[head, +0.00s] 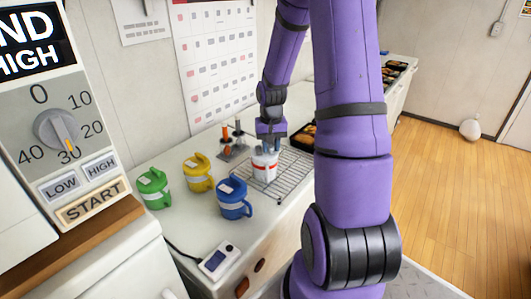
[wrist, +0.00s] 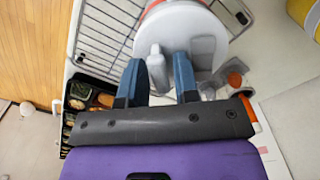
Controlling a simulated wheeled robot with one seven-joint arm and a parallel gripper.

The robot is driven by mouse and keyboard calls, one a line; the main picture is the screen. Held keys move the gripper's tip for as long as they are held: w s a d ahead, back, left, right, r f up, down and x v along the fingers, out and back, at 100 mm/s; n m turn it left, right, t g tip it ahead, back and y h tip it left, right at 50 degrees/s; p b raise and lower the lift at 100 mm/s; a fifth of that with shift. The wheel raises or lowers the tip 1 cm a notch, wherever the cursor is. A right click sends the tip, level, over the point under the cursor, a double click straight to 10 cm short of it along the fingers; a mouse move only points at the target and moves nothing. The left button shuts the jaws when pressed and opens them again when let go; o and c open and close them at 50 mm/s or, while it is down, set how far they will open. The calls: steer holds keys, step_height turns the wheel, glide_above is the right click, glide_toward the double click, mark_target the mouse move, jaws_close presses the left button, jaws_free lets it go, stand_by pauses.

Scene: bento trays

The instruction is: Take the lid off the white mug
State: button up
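My gripper (head: 267,146) points down over the lid; in the wrist view my gripper (wrist: 172,62) shows two blue fingers apart over the lid's edge. A pale upright piece lies by the left finger and a grey patch by the right one. I cannot tell whether the fingers touch the lid. I see nothing clamped between them.
Green (head: 153,188), yellow (head: 199,172) and blue (head: 234,198) mugs stand left of the white mug. A wire rack (head: 291,172) lies to the right. Orange-topped and dark bottles (head: 232,145) and a black bento tray (wrist: 72,101) are close by. A white device (head: 219,259) lies in front.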

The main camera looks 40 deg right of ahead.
jaws_close()
steer(key=shift+r, duration=0.1)
